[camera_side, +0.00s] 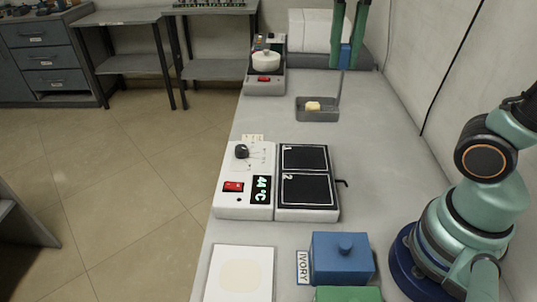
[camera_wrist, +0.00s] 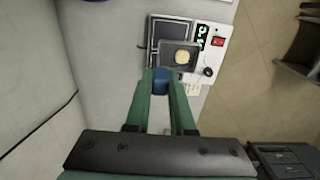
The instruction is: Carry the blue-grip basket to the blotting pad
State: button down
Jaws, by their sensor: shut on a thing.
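My gripper (camera_side: 347,62) is at the back of the bench in the side view, its green fingers shut on the blue grip (camera_side: 345,54) of the basket. The wrist view shows the blue grip (camera_wrist: 160,79) between the fingertips (camera_wrist: 160,74). A thin handle runs down to the grey basket (camera_side: 331,117), which looks level and holds a pale yellow piece (camera_side: 313,106). The basket (camera_wrist: 165,62) also shows in the wrist view. I cannot tell whether its bottom touches the bench. A white pad with a cream patch, probably the blotting pad (camera_side: 226,288), lies at the near left.
A white unit (camera_side: 259,153) reading 44 °C, with two black plates (camera_side: 305,189), stands between basket and pad. A blue lidded box (camera_side: 341,260) and green block (camera_side: 346,294) stand right of the pad. Another device (camera_side: 264,80) stands at the back left.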

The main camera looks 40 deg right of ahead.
jog(key=w+a+f+n, duration=0.1)
jog(key=n, duration=0.1)
jog(key=a+n, duration=0.2)
jog(key=n, duration=0.1)
jog(key=w+a+f+n, duration=0.1)
jog(key=a+n, duration=0.1)
jog(key=shift+w+f, duration=0.3)
jog(key=shift+w, duration=0.05)
jog(key=s+a+f+n, duration=0.1)
jog(key=a+f+n, duration=0.6)
jog(key=a+n, duration=0.55)
jog(key=s+a+f+n, duration=0.1)
jog(key=a+f+n, duration=0.8)
jog(key=n, duration=0.7)
jog(key=shift+s+a+f, duration=0.1)
jog(key=shift+a+f, duration=0.05)
jog(key=shift+f, duration=1.05)
jog(key=shift+s+a+f, duration=0.1)
jog(key=shift+a+f, duration=0.05)
jog(key=shift+f, duration=1.3)
jog(key=c, duration=0.7)
grip_release()
jog(key=shift+r, duration=0.1)
